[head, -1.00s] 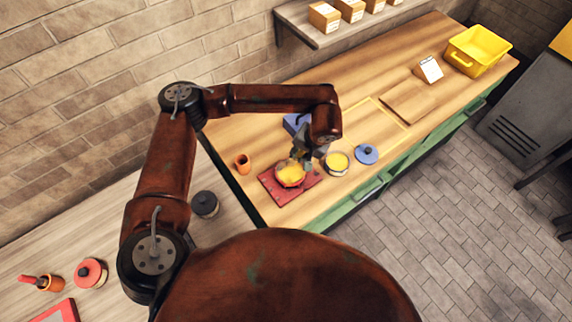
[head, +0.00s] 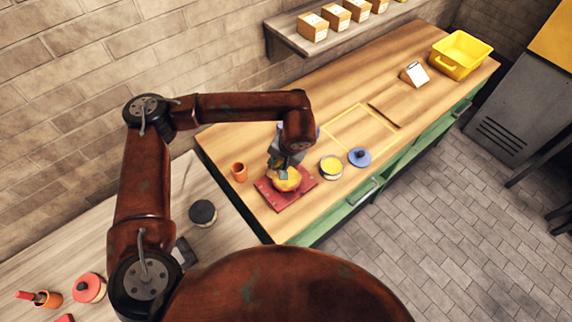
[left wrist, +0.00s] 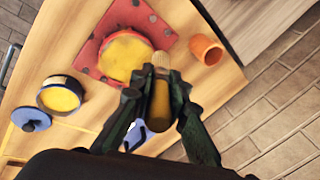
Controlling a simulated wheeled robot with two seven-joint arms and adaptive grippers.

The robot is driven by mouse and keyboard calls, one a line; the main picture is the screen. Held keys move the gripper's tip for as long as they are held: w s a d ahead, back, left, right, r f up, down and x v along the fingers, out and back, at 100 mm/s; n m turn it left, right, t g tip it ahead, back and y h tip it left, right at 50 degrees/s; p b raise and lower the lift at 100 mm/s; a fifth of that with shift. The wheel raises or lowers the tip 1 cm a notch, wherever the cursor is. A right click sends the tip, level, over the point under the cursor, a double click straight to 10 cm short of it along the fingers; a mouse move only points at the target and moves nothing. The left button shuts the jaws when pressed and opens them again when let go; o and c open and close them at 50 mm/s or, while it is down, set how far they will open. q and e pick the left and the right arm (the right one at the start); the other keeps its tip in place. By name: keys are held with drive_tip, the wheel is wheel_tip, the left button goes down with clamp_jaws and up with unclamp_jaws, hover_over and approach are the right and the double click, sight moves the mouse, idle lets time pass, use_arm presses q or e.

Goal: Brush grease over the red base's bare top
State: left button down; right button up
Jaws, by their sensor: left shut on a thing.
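The red base (head: 300,193) is a square red plate on the wooden bench with a round raised middle. Yellow grease (head: 288,184) covers most of its visible round top, which also shows in the left wrist view (left wrist: 122,58). My left gripper (head: 285,168) is over the base, its fingers shut on a brush (left wrist: 159,102) with a tan handle. The brush's pale tip (left wrist: 161,63) is at the edge of the round top; I cannot tell whether it touches. The open grease tin (head: 331,168) stands beside the base. My right gripper is not in view.
A blue lid (head: 359,157) lies beyond the tin. An orange cup (head: 239,172) stands left of the base. A blue object (left wrist: 134,137) is mostly hidden by the gripper. A yellow-outlined area (head: 360,128) of the bench is clear. A yellow bin (head: 461,55) stands at the far end.

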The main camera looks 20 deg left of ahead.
use_arm(q)
wheel_tip(320, 180, up, 2)
drive_tip(key=shift+a+p, duration=0.1)
drive_tip(key=shift+p, duration=0.25)
drive_tip(key=shift+r+p, duration=0.65)
drive_tip(key=shift+r, duration=0.95)
